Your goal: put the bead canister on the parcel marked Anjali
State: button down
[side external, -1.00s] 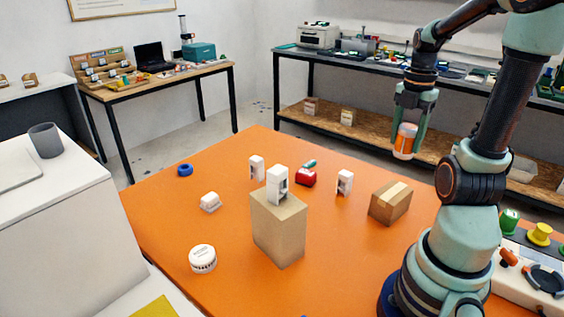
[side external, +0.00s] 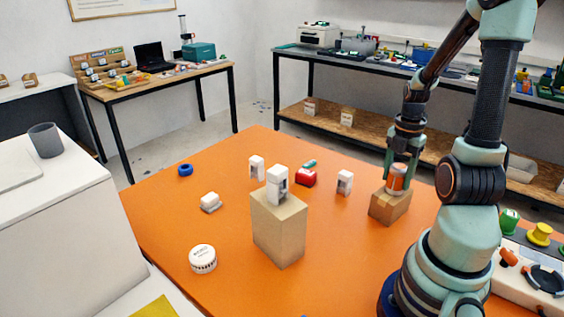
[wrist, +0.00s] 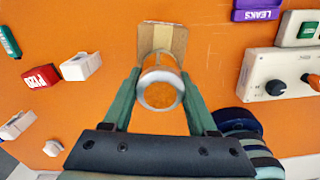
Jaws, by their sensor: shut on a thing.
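My gripper (side external: 397,170) is shut on the bead canister (side external: 396,180), a clear cylinder with orange contents and pale ends. In the wrist view the canister (wrist: 160,90) is between the green fingers of my gripper (wrist: 161,80). A brown cardboard parcel (side external: 388,209) with a pale tape strip is directly below the canister. In the wrist view the parcel (wrist: 178,40) shows beyond the canister, which hides part of it. The canister is upright at the parcel's top; I cannot tell whether they touch. No name is readable on the parcel.
A tall tan box (side external: 279,235) with a white piece (side external: 277,185) on it stands mid-table. A red object (side external: 306,178), small white pieces (side external: 344,182), a blue ring (side external: 185,170) and a round white tub (side external: 203,259) are spread around. A control box (wrist: 277,78) is right of the parcel.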

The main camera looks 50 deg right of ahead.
jog(key=shift+f, duration=0.15)
jog(key=shift+c, duration=1)
grip_release()
